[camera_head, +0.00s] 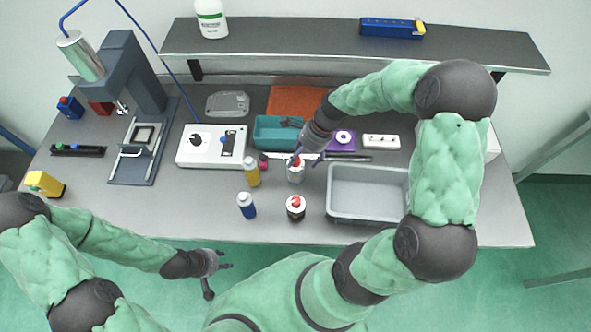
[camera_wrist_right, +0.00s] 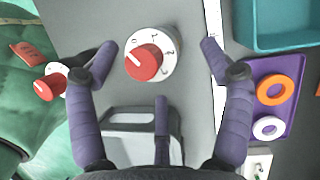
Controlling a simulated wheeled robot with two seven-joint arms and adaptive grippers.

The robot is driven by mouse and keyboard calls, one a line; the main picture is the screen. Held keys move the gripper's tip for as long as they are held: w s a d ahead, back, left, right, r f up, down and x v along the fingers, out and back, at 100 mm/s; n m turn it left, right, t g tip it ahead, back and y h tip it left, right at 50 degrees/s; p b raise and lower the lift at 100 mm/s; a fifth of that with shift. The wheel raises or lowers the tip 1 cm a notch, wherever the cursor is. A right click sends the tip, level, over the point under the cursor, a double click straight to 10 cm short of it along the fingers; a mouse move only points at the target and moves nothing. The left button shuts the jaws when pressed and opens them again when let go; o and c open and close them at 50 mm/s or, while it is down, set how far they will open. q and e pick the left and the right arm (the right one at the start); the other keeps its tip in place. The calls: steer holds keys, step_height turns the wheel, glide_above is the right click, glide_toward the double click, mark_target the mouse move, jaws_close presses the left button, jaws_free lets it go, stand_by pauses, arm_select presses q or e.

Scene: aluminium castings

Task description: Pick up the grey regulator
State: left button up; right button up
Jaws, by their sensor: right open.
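A regulator with a red knob and white numbered dial (camera_wrist_right: 152,62) stands on the table between the spread fingers of my right gripper (camera_wrist_right: 165,70). Its pale grey body (camera_head: 296,175) shows in the head view just below my right gripper (camera_head: 300,157), which partly covers its top. The fingers are open and do not appear to touch it. A second regulator with a red knob and darker body (camera_head: 296,208) stands nearer the front edge; it also shows at the left of the wrist view (camera_wrist_right: 49,82). My left gripper (camera_head: 221,261) is open and empty, in front of the table.
A grey tray (camera_head: 368,218) lies to the right of the regulators. A yellow bottle (camera_head: 252,175) and a blue-and-white bottle (camera_head: 246,206) stand to their left. A teal bin (camera_head: 262,143) and a purple holder with rings (camera_wrist_right: 293,72) are behind.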

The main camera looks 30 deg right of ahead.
mark_target(295, 166)
steer(key=x, duration=0.4)
steer(key=shift+s+a+f+b, duration=0.2)
steer(key=shift+s+a+b, duration=0.05)
steer(key=shift+a+b, duration=0.15)
